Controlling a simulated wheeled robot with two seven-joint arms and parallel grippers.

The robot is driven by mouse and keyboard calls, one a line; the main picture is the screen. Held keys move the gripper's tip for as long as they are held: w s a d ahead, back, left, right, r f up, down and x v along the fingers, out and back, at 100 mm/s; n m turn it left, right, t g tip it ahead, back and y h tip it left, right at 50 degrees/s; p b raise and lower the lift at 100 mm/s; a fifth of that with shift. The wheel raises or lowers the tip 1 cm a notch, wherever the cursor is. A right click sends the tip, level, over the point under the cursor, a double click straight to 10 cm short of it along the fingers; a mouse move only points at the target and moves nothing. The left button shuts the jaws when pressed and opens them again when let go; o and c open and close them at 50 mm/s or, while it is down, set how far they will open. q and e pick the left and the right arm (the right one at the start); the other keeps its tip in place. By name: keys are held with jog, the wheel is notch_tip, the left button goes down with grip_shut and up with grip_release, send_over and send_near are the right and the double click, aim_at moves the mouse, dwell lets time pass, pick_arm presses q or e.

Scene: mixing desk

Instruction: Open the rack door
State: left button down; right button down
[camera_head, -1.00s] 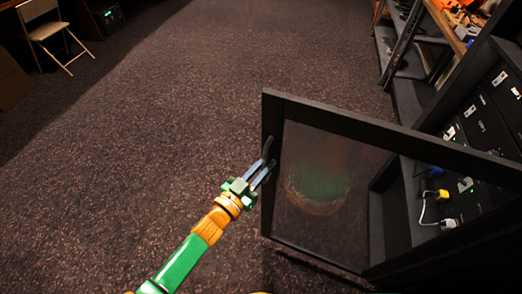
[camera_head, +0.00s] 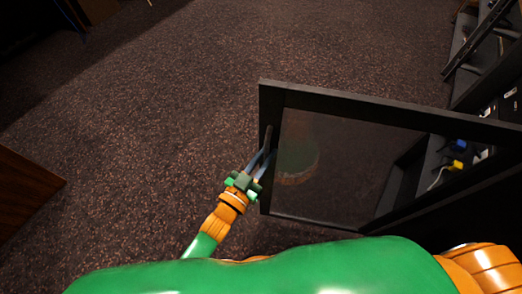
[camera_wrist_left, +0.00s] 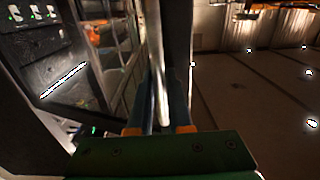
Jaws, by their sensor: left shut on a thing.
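The rack door (camera_head: 385,111) is a dark frame around a see-through pane. It stands open, swung out from the rack (camera_head: 510,107) at the right. My left gripper (camera_head: 264,155) is shut on the door at its free left edge. In the left wrist view, the fingers (camera_wrist_left: 157,95) close around a pale upright bar on the door; I cannot tell whether it is a handle or the edge itself. My right gripper is out of view.
Yellow and blue plugs (camera_head: 459,164) and a white cable show inside the rack. Shelving (camera_head: 478,45) stands at the upper right. A brown wooden piece (camera_head: 25,190) is at the left edge. The carpet (camera_head: 190,90) left of and beyond the door is clear.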

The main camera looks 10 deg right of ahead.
pick_arm(q)
jog(key=shift+s, duration=0.25)
jog(key=c, duration=0.8)
grip_release()
jog(key=shift+d, duration=0.1)
jog(key=shift+c, duration=0.2)
jog(key=v, duration=0.7)
